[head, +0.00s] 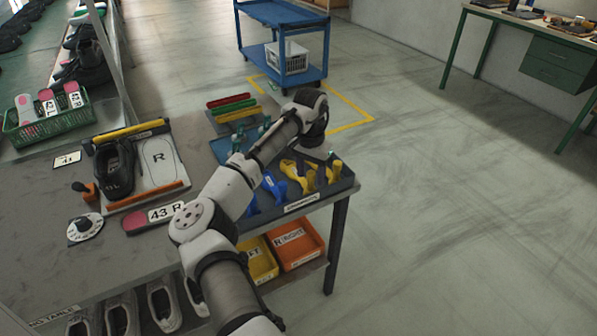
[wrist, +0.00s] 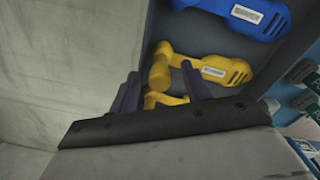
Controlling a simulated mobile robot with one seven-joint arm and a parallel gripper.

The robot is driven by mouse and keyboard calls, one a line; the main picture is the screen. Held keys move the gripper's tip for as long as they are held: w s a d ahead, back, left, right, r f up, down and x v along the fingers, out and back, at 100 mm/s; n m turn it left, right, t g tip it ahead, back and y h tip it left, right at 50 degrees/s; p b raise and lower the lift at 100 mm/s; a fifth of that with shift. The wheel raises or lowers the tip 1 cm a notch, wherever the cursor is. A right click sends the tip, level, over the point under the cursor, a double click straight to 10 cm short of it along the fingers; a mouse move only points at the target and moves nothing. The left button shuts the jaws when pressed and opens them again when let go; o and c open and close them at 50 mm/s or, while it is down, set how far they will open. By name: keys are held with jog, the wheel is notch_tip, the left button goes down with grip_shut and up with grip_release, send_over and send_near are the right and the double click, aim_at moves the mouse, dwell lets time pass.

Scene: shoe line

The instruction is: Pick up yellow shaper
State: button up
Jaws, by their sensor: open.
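Yellow shapers lie in a dark tray (head: 347,184) at the table's right end. One yellow shaper (head: 291,169) also shows in the wrist view (wrist: 207,70), with a white label and slotted end. Another yellow piece (wrist: 165,100) shows between and behind my fingers; my gripper's body hides most of it. My gripper (wrist: 162,84) is open, its two dark fingers apart, pointing down into the tray. In the head view my gripper (head: 322,174) is low over the tray's right part, among the yellow shapers. I cannot tell whether the fingers touch one.
Blue shapers (head: 273,186) lie left of the yellow ones; one shows in the wrist view (wrist: 240,16). The tray's walls stand close around my gripper. A black shoe (head: 114,168) is on the left of the table. Orange bin (head: 296,243) sits below. Open floor lies right.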

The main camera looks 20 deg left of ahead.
jog(key=shift+d+f, duration=0.1)
jog(key=shift+f, duration=0.75)
jog(key=shift+c, duration=0.5)
grip_shut()
